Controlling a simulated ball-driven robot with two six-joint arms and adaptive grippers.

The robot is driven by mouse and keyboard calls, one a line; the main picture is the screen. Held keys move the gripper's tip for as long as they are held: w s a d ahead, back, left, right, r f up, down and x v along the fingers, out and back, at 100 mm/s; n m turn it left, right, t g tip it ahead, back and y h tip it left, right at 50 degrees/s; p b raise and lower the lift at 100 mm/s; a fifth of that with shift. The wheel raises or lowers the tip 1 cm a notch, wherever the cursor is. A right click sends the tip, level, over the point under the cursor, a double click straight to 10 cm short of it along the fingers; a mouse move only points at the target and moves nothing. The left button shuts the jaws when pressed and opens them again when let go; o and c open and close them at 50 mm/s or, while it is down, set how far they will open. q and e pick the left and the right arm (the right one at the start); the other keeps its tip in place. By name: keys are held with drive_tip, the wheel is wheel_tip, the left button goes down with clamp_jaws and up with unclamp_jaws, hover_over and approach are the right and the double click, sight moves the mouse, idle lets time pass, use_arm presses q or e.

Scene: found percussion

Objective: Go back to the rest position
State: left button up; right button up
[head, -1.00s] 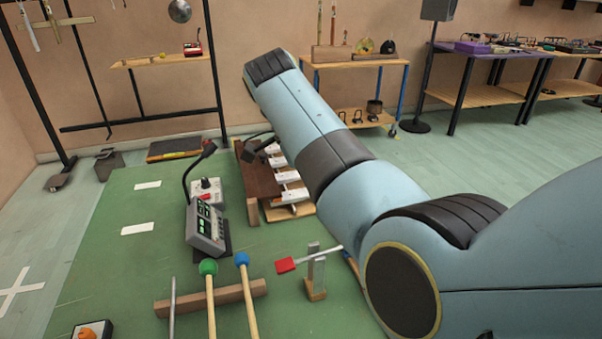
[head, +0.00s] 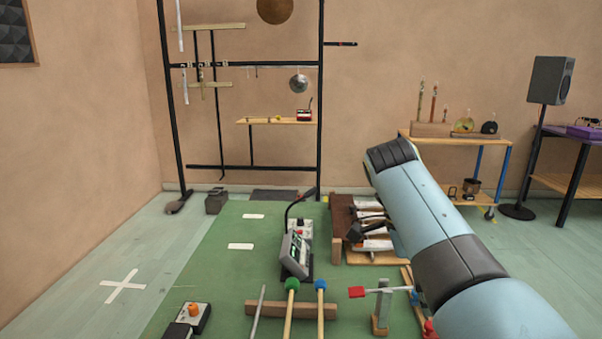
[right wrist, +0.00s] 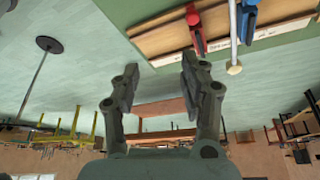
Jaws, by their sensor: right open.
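My right arm reaches in from the lower right of the head view, its upper end in front of the back wall and the wooden shelf trolley. My right gripper (right wrist: 162,72) shows in the right wrist view with its two dark fingers spread apart and nothing between them. Beyond the fingers in that view is a wooden board (right wrist: 160,38) with a red item (right wrist: 195,30) and a blue item (right wrist: 247,18). The arm hides part of the bars and floor behind it in the head view. My left gripper is not in view.
A black frame (head: 320,120) and shelf trolley (head: 460,140) stand behind. Floor at left is clear.

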drive_tip(key=s+d+f+n+t+y, duration=0.1)
drive_tip(key=s+d+f+n, duration=0.35)
drive_tip(key=s, duration=0.25)
drive_tip(key=s+d+f+n+t+y, duration=0.1)
drive_tip(key=s+d+f+n, duration=0.25)
drive_tip(key=s+n, duration=0.3)
drive_tip(key=s+a+r+n+t+y, duration=0.1)
drive_tip(key=s+r+n+t, duration=0.35)
drive_tip(key=s+n, duration=0.95)
drive_tip(key=s+d+f+m+g+b, duration=0.1)
drive_tip(key=s+f+b, duration=0.1)
drive_tip(key=f, duration=1.3)
drive_tip(key=s+d+f+g+b, duration=0.1)
drive_tip(key=f+g, duration=0.1)
drive_tip(key=f, duration=1.2)
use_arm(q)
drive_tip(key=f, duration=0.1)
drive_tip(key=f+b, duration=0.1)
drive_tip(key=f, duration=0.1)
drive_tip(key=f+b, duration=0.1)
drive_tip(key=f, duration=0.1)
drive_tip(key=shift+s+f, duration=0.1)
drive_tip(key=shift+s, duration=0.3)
use_arm(e)
drive_tip(key=s+d+f, duration=0.1)
drive_tip(key=s+f, duration=1.6)
drive_tip(key=s, duration=0.1)
drive_tip(key=shift+d, duration=0.15)
